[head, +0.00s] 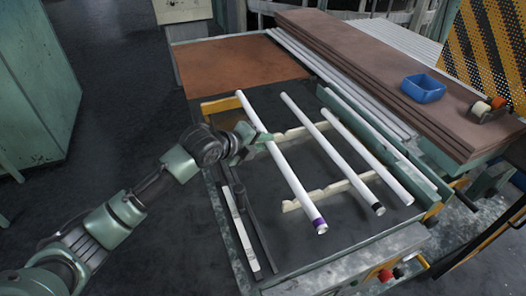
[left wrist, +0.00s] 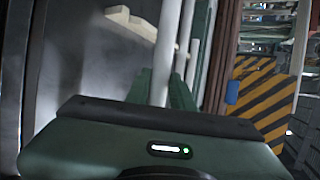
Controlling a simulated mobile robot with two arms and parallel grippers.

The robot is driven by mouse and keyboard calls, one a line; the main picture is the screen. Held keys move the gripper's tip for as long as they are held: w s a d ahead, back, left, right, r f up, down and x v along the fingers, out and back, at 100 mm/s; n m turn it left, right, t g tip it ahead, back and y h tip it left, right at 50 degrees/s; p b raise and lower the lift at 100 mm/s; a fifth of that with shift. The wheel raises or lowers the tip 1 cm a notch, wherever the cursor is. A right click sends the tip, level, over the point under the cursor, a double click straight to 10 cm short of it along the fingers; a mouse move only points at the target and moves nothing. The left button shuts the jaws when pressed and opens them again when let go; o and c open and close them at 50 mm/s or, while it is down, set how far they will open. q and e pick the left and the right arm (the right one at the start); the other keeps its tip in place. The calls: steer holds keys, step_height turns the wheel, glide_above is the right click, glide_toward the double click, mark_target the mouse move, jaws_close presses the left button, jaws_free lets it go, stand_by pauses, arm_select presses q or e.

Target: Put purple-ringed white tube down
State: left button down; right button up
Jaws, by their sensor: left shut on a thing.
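The purple-ringed white tube (head: 284,170) lies lengthwise at the left of the tube group in the head view, its purple ring near the lower end. My left gripper (head: 262,138) is shut on it in its upper half. In the left wrist view the held tube (left wrist: 163,60) runs up from between the green fingers (left wrist: 172,95). Two cream notched rests (head: 318,194) lie under the tubes. I cannot tell whether the held tube touches them. My right gripper is not in view.
A black-ringed white tube (head: 333,150) and another white tube (head: 368,155) lie to the right. A green rail (head: 390,150) bounds the bench's right side. A blue bin (head: 423,88) stands on brown boards (head: 360,62) beyond. A pale strip (head: 240,228) lies at left.

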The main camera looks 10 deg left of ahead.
arm_select(q)
step_height(320, 180, down, 4)
steer(key=shift+f+p, duration=0.1)
steer(key=shift+p, duration=0.25)
steer(key=shift+f, duration=0.1)
steer(key=shift+f, duration=0.1)
steer(key=shift+f+b, duration=0.35)
steer(key=c, duration=1.2)
jaws_free()
steer(key=shift+r, duration=0.1)
